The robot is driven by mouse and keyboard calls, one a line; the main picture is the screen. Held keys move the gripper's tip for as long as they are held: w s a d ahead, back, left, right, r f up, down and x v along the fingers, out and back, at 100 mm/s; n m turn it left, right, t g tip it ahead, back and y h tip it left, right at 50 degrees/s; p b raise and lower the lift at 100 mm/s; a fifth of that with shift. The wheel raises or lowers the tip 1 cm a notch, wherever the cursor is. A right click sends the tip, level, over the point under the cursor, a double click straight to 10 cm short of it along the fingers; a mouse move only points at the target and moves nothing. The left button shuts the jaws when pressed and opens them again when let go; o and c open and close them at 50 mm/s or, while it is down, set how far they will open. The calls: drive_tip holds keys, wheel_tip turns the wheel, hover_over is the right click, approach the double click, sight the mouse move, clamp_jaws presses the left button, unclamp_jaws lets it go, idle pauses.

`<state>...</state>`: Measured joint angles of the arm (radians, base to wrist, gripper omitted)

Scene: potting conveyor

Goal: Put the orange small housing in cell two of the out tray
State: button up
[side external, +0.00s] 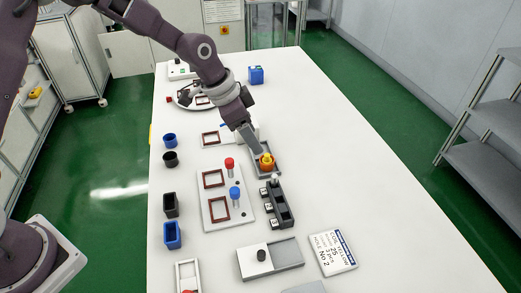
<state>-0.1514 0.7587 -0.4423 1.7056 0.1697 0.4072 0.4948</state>
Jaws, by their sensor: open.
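The orange housing (266,164) stands in a small grey tray (275,173) near the middle of the table, with a yellowish top part. My gripper (259,153) is open, just above and beside it at the upper left. Whether its fingers touch or straddle the housing is too small to tell. A dark tray with a row of cells (290,222), likely the out tray, lies just in front, with small white number tags along its left side.
A white board (240,211) with red-brown frames, a red-topped peg (230,165) and a blue-topped peg (235,194) lies left of the dark tray. Blue and black containers (171,236) line the left edge. A sign card (332,253) lies front right. The right side is clear.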

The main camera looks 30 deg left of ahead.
drive_tip(key=s+a+r+n+t+y, duration=0.15)
drive_tip(key=s+a+r, duration=0.25)
drive_tip(key=s+r, duration=0.4)
drive_tip(key=s+a+r+n+y, duration=0.2)
drive_tip(key=s+a+r+n, duration=0.15)
drive_tip(key=s+r, duration=0.55)
drive_tip(key=s+a+n, duration=0.3)
drive_tip(key=s+a, duration=0.1)
drive_tip(key=s, duration=1.1)
drive_tip(key=shift+s+r+n+t, duration=0.2)
drive_tip(key=shift+r+n+t, duration=0.15)
drive_tip(key=shift+r+n, duration=0.05)
